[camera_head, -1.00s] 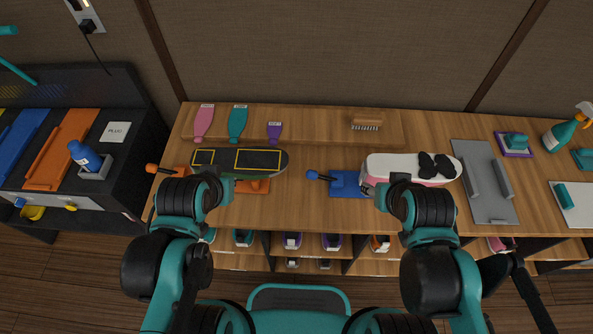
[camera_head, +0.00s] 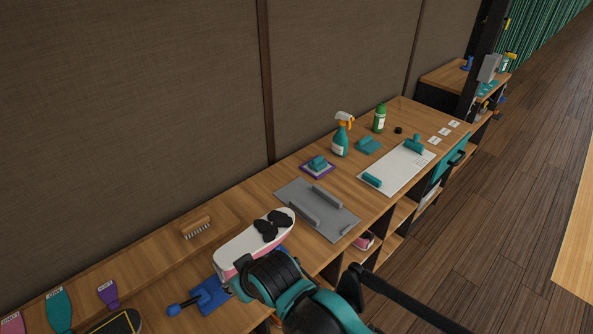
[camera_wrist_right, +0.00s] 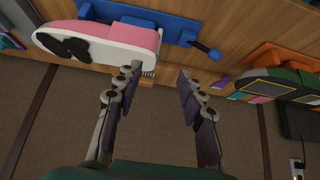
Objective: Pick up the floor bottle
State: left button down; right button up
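A spray bottle with a teal body and a white and orange trigger (camera_head: 340,141) stands upright towards the far end of the bench in the head view. A green bottle with a pale label (camera_head: 379,118) stands just beyond it. I cannot tell which of them is the floor bottle. My right gripper (camera_wrist_right: 158,78) is open and empty in the right wrist view, with both fingers apart. In the head view my right arm is over the near end of the bench, well short of both bottles. My left gripper is out of view.
A grey plate with bars (camera_head: 317,208), a purple-edged pad (camera_head: 318,166) and a white board with teal tools (camera_head: 397,168) lie along the bench (camera_head: 345,193). Open floor (camera_head: 480,220) is at the right.

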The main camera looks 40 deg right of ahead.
aim_at(380, 113)
jog(key=k+j+z, duration=0.1)
jog(key=z, duration=1.9)
jog(key=i+l, duration=1.25)
jog(key=l, duration=0.2)
jog(key=i+l, duration=1.25)
jog(key=l, duration=0.15)
jog(key=u, duration=0.4)
jog(key=i+l+u, duration=0.1)
jog(key=u, duration=0.35)
jog(key=l+u, duration=0.2)
jog(key=u, duration=0.2)
jog(key=i+l+u, duration=0.1)
jog(key=u, duration=0.35)
jog(key=l+u, duration=0.1)
jog(key=u, duration=0.3)
jog(key=i+j+u, duration=0.1)
jog(key=i+u, duration=0.4)
jog(key=k, duration=0.05)
